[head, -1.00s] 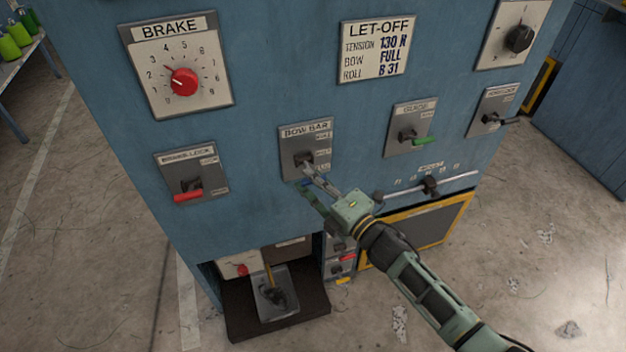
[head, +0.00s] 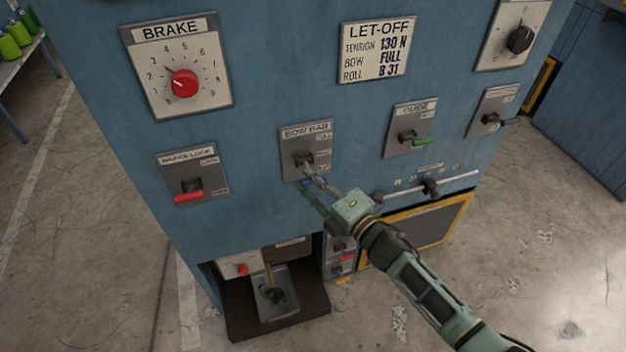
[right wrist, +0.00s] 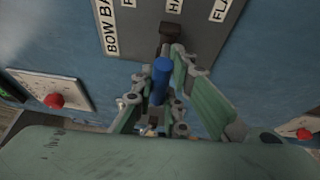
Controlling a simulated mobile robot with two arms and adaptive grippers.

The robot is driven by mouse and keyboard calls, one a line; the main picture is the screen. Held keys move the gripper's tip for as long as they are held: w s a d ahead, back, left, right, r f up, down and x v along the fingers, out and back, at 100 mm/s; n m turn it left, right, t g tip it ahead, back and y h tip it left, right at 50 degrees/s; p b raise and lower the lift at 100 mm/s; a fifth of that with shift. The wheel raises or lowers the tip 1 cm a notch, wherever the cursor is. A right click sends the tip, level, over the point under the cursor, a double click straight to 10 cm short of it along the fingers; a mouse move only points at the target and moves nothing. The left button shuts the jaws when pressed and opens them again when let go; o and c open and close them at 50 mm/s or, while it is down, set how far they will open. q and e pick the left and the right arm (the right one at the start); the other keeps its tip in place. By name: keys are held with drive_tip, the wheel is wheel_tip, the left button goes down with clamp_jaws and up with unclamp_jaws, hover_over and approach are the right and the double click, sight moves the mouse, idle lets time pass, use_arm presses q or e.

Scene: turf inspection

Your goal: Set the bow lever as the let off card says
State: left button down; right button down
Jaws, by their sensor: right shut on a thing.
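The let-off card (head: 376,50) is on the upper front of the blue machine and reads tension 130 N, bow FULL, roll B 31. Below it is the grey BOW BAR plate (head: 322,137), with several small position labels on its right side. The lever on it has a dark pivot and a blue handle (right wrist: 161,78). My right gripper (head: 311,187) is shut on the blue handle, with its fingers on both sides in the right wrist view. The handle sits at the lower part of the plate, partly hidden by the fingers. My left gripper is not in view.
The brake dial (head: 184,83) and red brake lock lever (head: 188,197) are to the left. The green guide lever (head: 425,141) and a slider bar (head: 450,183) are to the right. A dark tray (head: 280,318) juts out at floor level below.

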drive_tip(key=shift+w+r+p, duration=0.15)
drive_tip(key=shift+r+p, duration=0.15)
drive_tip(key=shift+r, duration=0.55)
drive_tip(key=shift+w+r+p, duration=0.15)
drive_tip(key=shift+r+p, duration=0.15)
drive_tip(key=shift+r, duration=0.5)
drive_tip(key=shift+w+a+r, duration=0.15)
drive_tip(key=shift+r, duration=0.25)
drive_tip(key=c, duration=1.7)
unclamp_jaws()
drive_tip(key=shift+c, duration=0.2)
drive_tip(key=shift+f, duration=0.25)
drive_tip(key=shift+s+f, duration=0.1)
drive_tip(key=shift+s, duration=0.1)
drive_tip(key=v, duration=1.1)
drive_tip(key=shift+d, duration=0.35)
